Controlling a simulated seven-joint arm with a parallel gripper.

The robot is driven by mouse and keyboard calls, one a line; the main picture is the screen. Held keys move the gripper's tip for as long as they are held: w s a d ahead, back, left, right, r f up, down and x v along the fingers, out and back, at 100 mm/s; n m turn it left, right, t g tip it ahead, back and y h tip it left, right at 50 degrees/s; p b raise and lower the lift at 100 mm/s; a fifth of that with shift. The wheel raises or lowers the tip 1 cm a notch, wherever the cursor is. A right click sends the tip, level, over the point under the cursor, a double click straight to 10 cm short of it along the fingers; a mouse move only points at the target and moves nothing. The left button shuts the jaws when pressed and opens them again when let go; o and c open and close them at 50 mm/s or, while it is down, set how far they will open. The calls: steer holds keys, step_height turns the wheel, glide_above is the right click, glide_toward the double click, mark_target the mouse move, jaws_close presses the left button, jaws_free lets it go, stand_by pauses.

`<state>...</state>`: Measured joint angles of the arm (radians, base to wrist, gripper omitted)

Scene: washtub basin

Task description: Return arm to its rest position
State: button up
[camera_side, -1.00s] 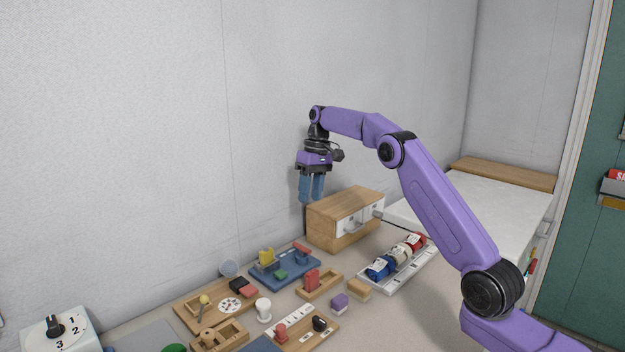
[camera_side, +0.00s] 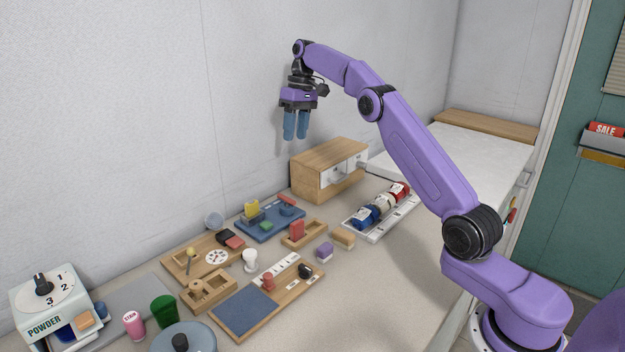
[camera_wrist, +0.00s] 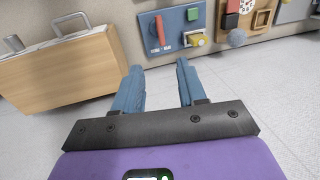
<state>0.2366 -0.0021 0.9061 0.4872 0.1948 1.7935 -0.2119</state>
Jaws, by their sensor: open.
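My gripper (camera_side: 296,125) hangs in the air with its blue fingers pointing down, above the back part of the counter and left of the wooden drawer box (camera_side: 328,168). It is open and nothing shows between its fingers. In the wrist view my gripper (camera_wrist: 158,82) shows two separated blue fingers, with the wooden box (camera_wrist: 65,72) to their left and the blue board (camera_wrist: 172,28) beyond them. My arm reaches in from the lower right of the side view, bent at the elbow and raised clear of the counter.
Below stand the blue board (camera_side: 270,222), several wooden fixtures, and a white tray (camera_side: 378,232) holding blue, white and red rolls. A powder dispenser (camera_side: 48,305), pink container (camera_side: 133,325) and green cup (camera_side: 164,310) are at left. The wall rises behind; the air around my gripper is clear.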

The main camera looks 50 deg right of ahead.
steer(key=s+a+r+n, duration=0.1)
steer(key=s+a+n, duration=0.3)
steer(key=a, duration=0.8)
steer(key=s+a+n+h, duration=0.1)
steer(key=s+a+n, duration=0.1)
steer(key=s+a, duration=0.95)
steer(key=s+d+f+n, duration=0.2)
steer(key=s+f, duration=0.1)
steer(key=s, duration=0.7)
steer(key=s+d+f+n, duration=0.2)
steer(key=s+f, duration=0.1)
steer(key=s, duration=0.7)
steer(key=s+d+f+n, duration=0.2)
steer(key=s+d+f, duration=0.1)
steer(key=s, duration=0.7)
steer(key=shift+s+f+h, duration=0.15)
steer(key=shift+f+h, duration=0.2)
steer(key=shift+h, duration=0.05)
